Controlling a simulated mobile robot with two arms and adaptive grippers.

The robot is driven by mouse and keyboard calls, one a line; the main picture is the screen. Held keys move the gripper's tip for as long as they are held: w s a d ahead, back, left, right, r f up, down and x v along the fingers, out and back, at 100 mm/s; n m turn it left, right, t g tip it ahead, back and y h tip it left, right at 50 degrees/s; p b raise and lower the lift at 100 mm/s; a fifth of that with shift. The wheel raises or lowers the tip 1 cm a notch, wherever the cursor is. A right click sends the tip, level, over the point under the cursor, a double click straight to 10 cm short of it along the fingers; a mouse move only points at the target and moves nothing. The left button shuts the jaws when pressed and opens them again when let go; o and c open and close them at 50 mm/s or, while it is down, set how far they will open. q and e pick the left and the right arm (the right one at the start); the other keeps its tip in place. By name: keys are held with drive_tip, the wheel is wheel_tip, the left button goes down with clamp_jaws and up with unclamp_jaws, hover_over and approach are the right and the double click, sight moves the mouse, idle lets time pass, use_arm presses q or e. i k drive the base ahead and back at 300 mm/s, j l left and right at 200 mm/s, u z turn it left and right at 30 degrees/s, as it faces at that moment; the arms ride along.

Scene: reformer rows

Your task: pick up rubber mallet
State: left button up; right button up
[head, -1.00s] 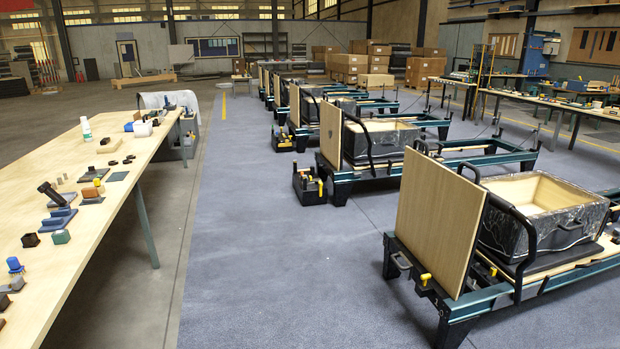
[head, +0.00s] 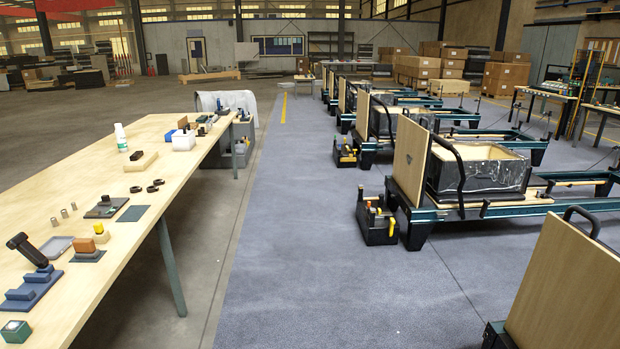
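I cannot make out a rubber mallet for certain. A black tool with a thick handle (head: 28,249) leans near a blue block stand on the long wooden table at the left; I cannot tell what it is. A black tool tote (head: 378,222) stands on the floor beside the nearer full reformer. It holds several items, one with a yellow handle, too small to identify. A second tote (head: 345,153) stands farther back. Neither of my grippers shows in the head view.
The wooden table (head: 95,205) carries a white bottle (head: 120,137), a white box (head: 184,140), black rings and small blocks. Reformers with upright wooden boards (head: 408,160) line the right. A near board (head: 570,290) fills the lower right corner. The blue-grey floor (head: 310,250) between is clear.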

sight(381, 198)
drive_tip(key=i, duration=2)
drive_tip(key=i+z, duration=0.25)
drive_tip(key=i, duration=0.2)
drive_tip(key=i+j+z, duration=0.25)
drive_tip(key=i, duration=0.25)
drive_tip(key=i+j+z, duration=0.1)
drive_tip(key=i+z, duration=0.15)
drive_tip(key=i, duration=0.2)
drive_tip(key=i+j+z, duration=0.25)
drive_tip(key=i, duration=0.2)
